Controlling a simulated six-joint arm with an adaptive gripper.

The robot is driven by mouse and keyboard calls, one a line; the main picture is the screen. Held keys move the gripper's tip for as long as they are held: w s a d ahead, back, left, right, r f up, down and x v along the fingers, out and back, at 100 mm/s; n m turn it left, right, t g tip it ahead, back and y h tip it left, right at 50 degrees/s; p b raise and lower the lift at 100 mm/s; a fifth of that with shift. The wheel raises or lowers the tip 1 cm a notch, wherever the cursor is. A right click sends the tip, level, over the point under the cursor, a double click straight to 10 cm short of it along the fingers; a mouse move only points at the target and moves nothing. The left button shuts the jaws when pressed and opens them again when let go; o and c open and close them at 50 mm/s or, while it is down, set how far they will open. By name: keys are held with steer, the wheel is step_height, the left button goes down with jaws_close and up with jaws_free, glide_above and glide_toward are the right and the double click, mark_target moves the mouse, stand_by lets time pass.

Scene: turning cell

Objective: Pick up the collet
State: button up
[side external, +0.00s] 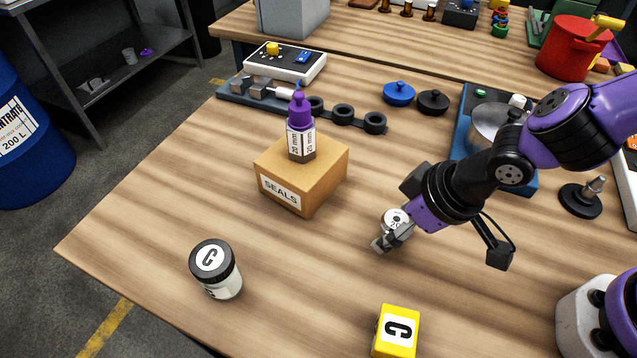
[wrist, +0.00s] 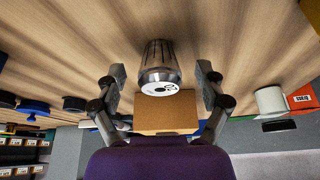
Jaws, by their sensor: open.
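The collet (wrist: 160,68) is a steel, slotted, tapered piece with a pale marked end face. In the wrist view it stands centred between the two fingers, with a visible gap on each side. In the side view only part of the collet (side external: 397,218) shows, its white marked face beside my fingers; the rest is hidden behind my gripper. My gripper (side external: 386,242) is open and low over the bench, with the fingers on either side of the collet. In the wrist view the fingers (wrist: 161,74) are spread and touch nothing that I can see.
A cardboard SEALS box (side external: 315,180) carries a purple-capped bottle (side external: 301,135) to the left. A black-lidded jar (side external: 216,268) and a yellow block (side external: 396,332) stand near the front. A blue tray with a metal dish (side external: 490,128) lies behind my wrist. Bare wood surrounds the collet.

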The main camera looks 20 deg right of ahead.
jaws_close()
steer(key=shift+r, duration=0.1)
